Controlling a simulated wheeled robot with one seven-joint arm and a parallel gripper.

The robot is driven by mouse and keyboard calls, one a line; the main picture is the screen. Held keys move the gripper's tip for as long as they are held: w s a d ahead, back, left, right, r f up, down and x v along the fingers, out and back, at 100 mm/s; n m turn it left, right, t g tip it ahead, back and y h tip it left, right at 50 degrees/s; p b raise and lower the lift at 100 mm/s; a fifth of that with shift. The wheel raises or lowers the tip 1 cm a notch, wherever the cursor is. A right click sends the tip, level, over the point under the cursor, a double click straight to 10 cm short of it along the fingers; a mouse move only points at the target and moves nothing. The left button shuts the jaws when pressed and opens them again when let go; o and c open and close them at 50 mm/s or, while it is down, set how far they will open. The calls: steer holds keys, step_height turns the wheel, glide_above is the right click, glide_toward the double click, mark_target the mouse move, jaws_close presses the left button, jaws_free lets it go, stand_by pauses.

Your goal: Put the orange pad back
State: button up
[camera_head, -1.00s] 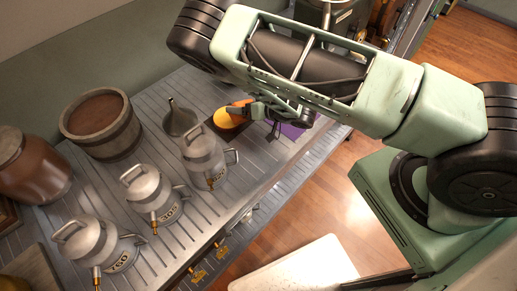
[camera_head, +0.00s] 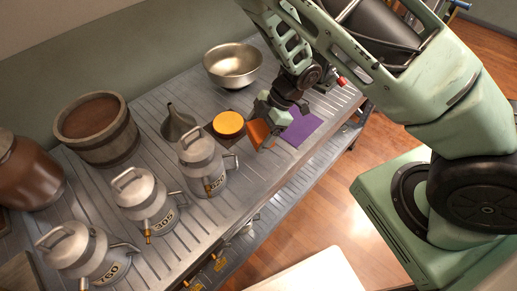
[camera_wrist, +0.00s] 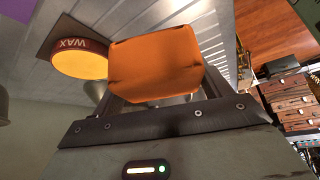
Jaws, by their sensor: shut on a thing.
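The orange pad (camera_head: 260,134) is a small block-like pad held in my gripper (camera_head: 268,122). In the wrist view the pad (camera_wrist: 155,66) fills the space beyond the fingers, which are shut on it. In the head view the pad hangs tilted, between the round yellow wax tin (camera_head: 228,124) and the purple mat (camera_head: 303,127). The tin, labelled WAX in the wrist view (camera_wrist: 80,50), sits on a dark square mat (camera_head: 231,142). The pad looks to be above the bench; its exact height is hard to tell.
The grooved metal bench (camera_head: 150,110) holds a metal bowl (camera_head: 233,66), a funnel (camera_head: 178,123), a wooden tub (camera_head: 98,130), a brown jar (camera_head: 28,172) and several metal cans, the nearest being one can (camera_head: 203,165) left of the pad. The purple mat looks bare.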

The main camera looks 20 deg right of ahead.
steer(key=shift+f, duration=3.3)
steer(key=shift+f, duration=0.1)
steer(key=o, duration=0.9)
